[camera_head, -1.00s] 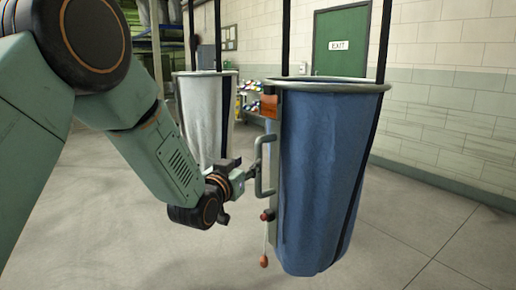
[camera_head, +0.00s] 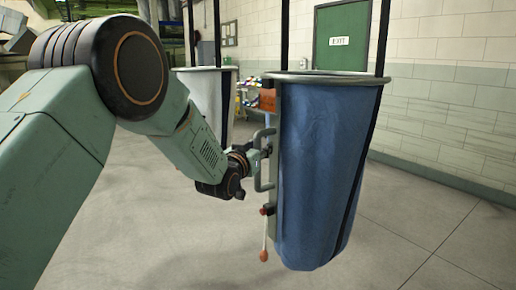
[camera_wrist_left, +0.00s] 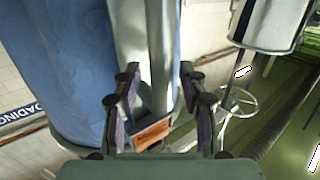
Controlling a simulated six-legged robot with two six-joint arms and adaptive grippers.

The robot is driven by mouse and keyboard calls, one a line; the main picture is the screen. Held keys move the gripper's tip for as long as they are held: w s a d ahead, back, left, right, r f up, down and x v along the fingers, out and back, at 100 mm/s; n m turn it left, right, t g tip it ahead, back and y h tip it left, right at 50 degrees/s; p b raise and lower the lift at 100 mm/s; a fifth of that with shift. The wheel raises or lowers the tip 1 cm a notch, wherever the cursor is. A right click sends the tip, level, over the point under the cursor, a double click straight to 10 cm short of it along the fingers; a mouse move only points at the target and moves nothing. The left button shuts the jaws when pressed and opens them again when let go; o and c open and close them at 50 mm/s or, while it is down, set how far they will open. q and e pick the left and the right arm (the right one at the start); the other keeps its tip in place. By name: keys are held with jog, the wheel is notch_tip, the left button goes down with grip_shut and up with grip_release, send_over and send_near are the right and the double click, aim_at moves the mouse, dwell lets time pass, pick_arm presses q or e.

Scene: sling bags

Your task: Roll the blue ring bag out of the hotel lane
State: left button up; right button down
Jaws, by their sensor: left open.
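The blue ring bag (camera_head: 318,170) hangs upright from dark straps in the middle of the head view, with a pale metal ring at its top. My right gripper is not in view.
A white bag (camera_head: 208,98) hangs behind, left of the blue one. A shelf with small items (camera_head: 250,95) stands behind the gap between the bags. A green exit door (camera_head: 342,40) and block wall are at the back right. The concrete floor (camera_head: 420,240) at right is clear.

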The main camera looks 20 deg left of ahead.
pick_arm(q)
jog(key=shift+a, duration=0.1)
jog(key=shift+s+r, duration=0.1)
jog(key=shift+c, duration=1.3)
jog(key=c, duration=0.3)
grip_shut()
